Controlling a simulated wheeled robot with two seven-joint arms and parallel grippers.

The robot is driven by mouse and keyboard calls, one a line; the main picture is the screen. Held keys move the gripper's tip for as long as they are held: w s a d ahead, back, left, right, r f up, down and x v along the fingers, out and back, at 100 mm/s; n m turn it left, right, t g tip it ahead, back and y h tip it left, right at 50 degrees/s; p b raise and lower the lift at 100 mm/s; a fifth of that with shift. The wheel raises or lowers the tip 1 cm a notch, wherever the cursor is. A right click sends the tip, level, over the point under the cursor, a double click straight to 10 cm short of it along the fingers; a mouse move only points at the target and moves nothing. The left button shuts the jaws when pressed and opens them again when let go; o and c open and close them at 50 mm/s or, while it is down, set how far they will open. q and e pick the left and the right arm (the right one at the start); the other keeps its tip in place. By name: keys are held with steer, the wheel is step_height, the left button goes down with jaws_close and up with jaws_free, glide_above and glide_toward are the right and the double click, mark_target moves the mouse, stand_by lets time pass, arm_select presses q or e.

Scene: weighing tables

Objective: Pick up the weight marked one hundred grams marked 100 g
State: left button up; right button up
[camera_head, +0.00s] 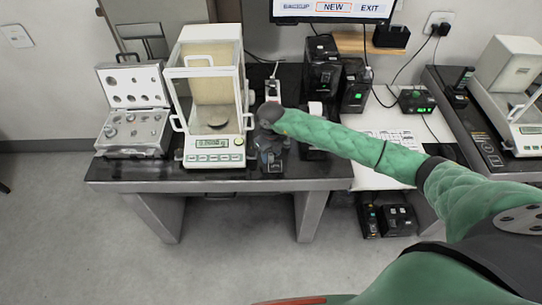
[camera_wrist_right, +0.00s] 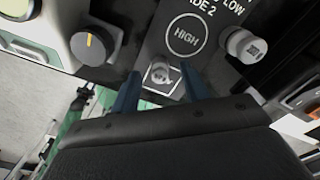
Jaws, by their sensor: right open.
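In the right wrist view a small shiny metal weight (camera_wrist_right: 160,78) stands on a light square marking of a dark panel, just below a circle reading HIGH. It shows between the two dark blue fingertips of my right gripper (camera_wrist_right: 160,86), which is open; I cannot tell whether they touch it. A second metal weight (camera_wrist_right: 243,45) stands to the upper right on the same panel. No gram mark is readable on either. My left gripper is not in view.
A glass-walled balance (camera_head: 215,145) stands left of my right gripper. An open case of weights (camera_head: 135,130) is at the table's left end. Black devices (camera_head: 322,65) stand behind.

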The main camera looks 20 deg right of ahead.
steer(key=shift+f, duration=0.1)
jaws_close()
stand_by(0.3)
